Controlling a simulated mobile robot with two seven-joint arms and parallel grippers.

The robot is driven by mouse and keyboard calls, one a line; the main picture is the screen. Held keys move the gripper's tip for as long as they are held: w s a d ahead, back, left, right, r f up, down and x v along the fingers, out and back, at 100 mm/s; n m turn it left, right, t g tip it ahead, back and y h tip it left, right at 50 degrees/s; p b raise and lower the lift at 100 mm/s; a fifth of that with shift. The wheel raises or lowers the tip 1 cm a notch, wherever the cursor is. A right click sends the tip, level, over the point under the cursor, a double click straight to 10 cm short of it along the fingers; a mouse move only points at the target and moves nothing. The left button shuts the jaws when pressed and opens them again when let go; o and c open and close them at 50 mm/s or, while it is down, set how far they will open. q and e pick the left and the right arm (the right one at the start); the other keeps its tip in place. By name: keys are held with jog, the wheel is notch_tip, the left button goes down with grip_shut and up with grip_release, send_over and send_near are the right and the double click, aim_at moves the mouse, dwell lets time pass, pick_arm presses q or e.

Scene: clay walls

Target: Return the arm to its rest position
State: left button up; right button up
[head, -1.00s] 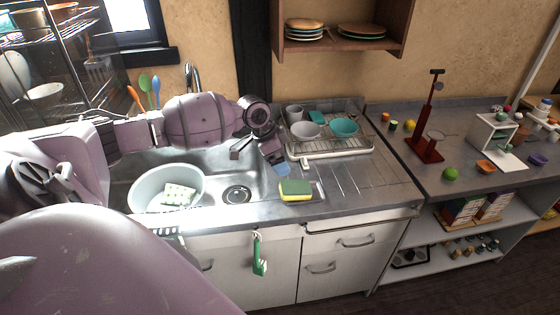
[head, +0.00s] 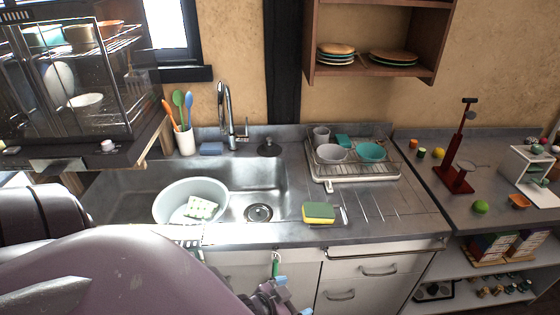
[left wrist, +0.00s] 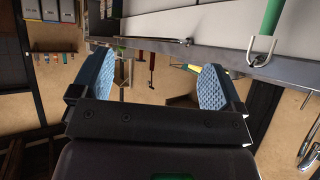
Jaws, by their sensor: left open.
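My left arm shows purple at the bottom left of the head view. My left gripper (head: 293,297) is low in front of the white cabinet, near the bottom edge. In the left wrist view the same gripper (left wrist: 155,80) has its two blue pads wide apart, with nothing between them. A green-handled tool (head: 275,264) hangs on the cabinet front just above the gripper; a green handle (left wrist: 271,15) also shows at the top of the wrist view. My right gripper is not in view.
The metal sink holds a white basin (head: 163,206) with a patterned cloth (head: 200,207). A green and yellow sponge (head: 318,212) lies on the counter's front edge. A dish rack (head: 384,171) stands behind it. The white cabinet front (head: 343,272) is beside my gripper.

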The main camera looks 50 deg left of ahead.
pick_arm(q)
jog(key=shift+s+a+f+n+y, duration=0.15)
jog(key=shift+s+y, duration=0.1)
jog(key=shift+s, duration=0.3)
jog(key=shift+s+a+n+y, duration=0.1)
jog(key=shift+s+n+y, duration=0.1)
jog(key=shift+s, duration=0.3)
jog(key=shift+s+a+f+n+y, duration=0.15)
jog(key=shift+s+y, duration=0.1)
jog(key=shift+s, duration=0.3)
jog(key=shift+d+r, duration=0.1)
